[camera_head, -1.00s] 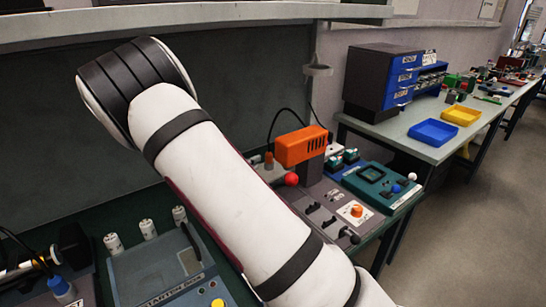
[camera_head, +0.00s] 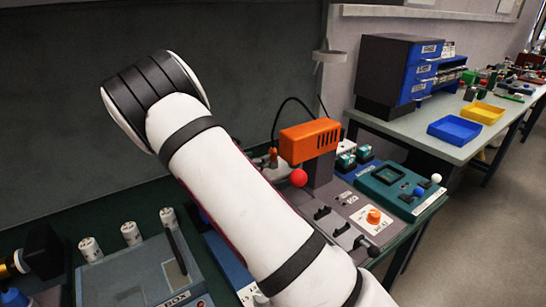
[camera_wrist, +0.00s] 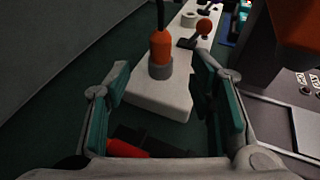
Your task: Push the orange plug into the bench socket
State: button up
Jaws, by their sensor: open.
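The orange plug (camera_wrist: 161,46) stands upright in the wrist view, with a black cable leaving its top. Its lower end sits in a grey collar (camera_wrist: 160,70) on a white block (camera_wrist: 172,103); I cannot tell how deep it is or whether this is the bench socket. The plug also shows small in the head view (camera_head: 273,155), just left of the orange machine head. My gripper (camera_wrist: 163,76) is open, its two teal-padded fingers apart on either side of the plug's line, with the plug ahead of them. In the head view my arm hides the gripper.
An orange machine head (camera_head: 310,140) and a red ball knob (camera_head: 298,178) stand close right of the plug. A teal device (camera_head: 400,188) and a grey switch panel (camera_head: 340,215) lie further right. A grey box (camera_head: 140,275) with white cylinders behind it is at lower left.

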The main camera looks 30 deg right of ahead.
aim_at(270, 153)
jog(key=x, duration=0.5)
jog(key=shift+w+d+f, duration=0.1)
jog(key=shift+d+f, duration=0.05)
jog(key=shift+d, duration=0.15)
jog(key=shift+x, duration=2.65)
jog(key=shift+r, duration=0.2)
grip_shut()
